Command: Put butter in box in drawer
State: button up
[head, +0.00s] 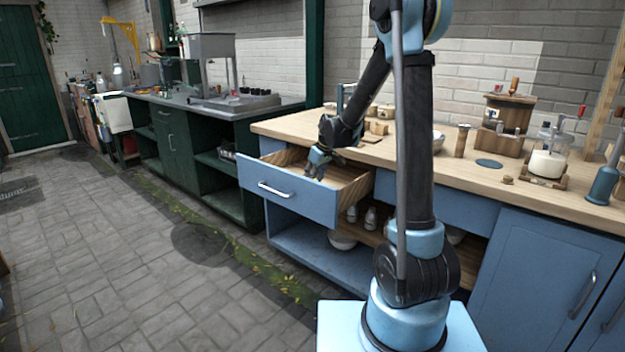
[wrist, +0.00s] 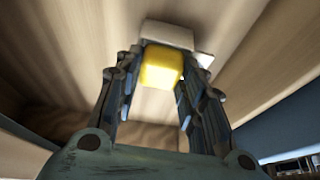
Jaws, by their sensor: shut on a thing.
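My gripper (head: 318,168) reaches down into the open drawer (head: 290,198) of the blue counter in the head view. In the wrist view my gripper (wrist: 158,85) has a yellow block of butter (wrist: 161,67) between its fingers and is shut on it. A pale, whitish box-like thing (wrist: 168,34) lies right beyond the butter in the wrist view; I cannot tell whether the butter is inside it or only against it. In the head view the butter and the pale thing are hidden by the gripper and drawer front.
The wooden countertop (head: 470,168) above carries jars, a glass churn (head: 547,160) and wooden pieces. The drawer's wooden walls (head: 352,190) stand close around the gripper. Bowls sit on the shelf below. The paved floor (head: 150,270) at left is clear.

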dwell(0.4)
jog(key=o, duration=1.2)
jog(key=shift+c, duration=0.2)
jog(key=c, duration=0.4)
jog(key=shift+r, duration=0.1)
jog(key=shift+v, duration=4.3)
jog(key=shift+s+d, duration=0.1)
